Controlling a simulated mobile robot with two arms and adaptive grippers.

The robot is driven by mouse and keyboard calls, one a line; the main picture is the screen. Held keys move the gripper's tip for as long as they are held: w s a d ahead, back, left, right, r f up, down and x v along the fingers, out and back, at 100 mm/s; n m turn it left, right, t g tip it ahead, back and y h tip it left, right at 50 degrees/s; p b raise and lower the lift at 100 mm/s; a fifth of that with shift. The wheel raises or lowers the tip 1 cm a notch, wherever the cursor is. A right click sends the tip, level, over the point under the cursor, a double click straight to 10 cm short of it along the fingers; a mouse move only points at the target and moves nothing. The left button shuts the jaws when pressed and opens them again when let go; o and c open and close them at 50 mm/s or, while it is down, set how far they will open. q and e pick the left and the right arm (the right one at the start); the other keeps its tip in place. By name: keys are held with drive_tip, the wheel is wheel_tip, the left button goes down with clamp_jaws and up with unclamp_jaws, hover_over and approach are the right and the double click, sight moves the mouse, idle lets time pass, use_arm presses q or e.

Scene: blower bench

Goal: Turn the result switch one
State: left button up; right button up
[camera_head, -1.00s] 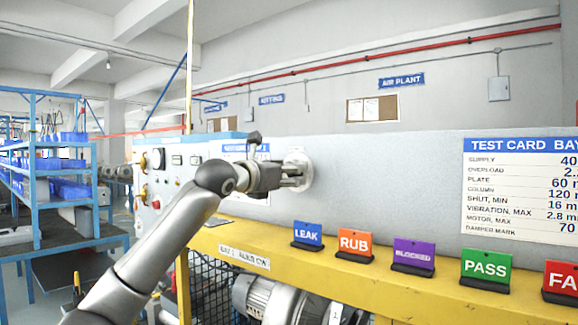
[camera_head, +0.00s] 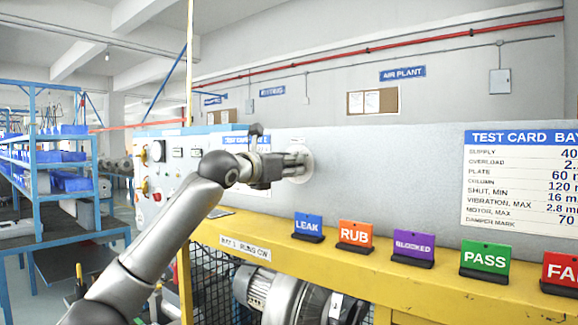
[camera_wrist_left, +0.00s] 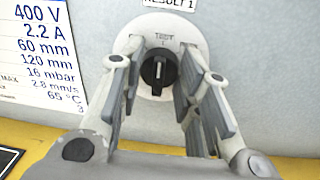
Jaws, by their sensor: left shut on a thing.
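The result switch one is a black knob (camera_wrist_left: 158,70) on a round white plate (camera_wrist_left: 187,28) under a "RESULT 1" label (camera_wrist_left: 170,4) in the left wrist view. The knob's white line stands close to upright, below the word "TEST". My left gripper (camera_wrist_left: 157,84) has one finger on each side of the knob and is shut on it. In the head view, the left gripper (camera_head: 298,166) reaches the white plate (camera_head: 301,147) on the grey panel, and its fingers hide the knob. My right gripper is not in view.
A yellow ledge (camera_head: 265,230) below the panel carries cards: LEAK (camera_head: 308,226), RUB (camera_head: 355,235), BLOCKED (camera_head: 413,245), PASS (camera_head: 485,255) and a red one (camera_head: 565,272). A control box (camera_head: 165,170) with knobs stands left of the switch. A test card (camera_head: 520,180) hangs right.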

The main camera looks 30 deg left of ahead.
use_arm(q)
drive_tip(key=n+b, duration=0.2)
drive_tip(key=n, duration=0.1)
drive_tip(key=shift+f, duration=0.1)
drive_tip(key=shift+a+r+n+g+h+b, duration=0.15)
drive_tip(key=shift+n+b, duration=0.15)
drive_tip(key=shift+n, duration=1)
drive_tip(key=shift+r+n+g+h+b, duration=0.15)
drive_tip(key=shift+n+b, duration=0.1)
drive_tip(key=shift+n, duration=1.05)
drive_tip(key=shift+f, duration=0.1)
drive_tip(key=o, duration=1)
drive_tip(key=shift+s, duration=0.1)
drive_tip(key=s, duration=1.1)
drive_tip(key=shift+s+a+r, duration=0.2)
drive_tip(key=shift+s+r, duration=0.05)
drive_tip(key=shift+s, duration=0.15)
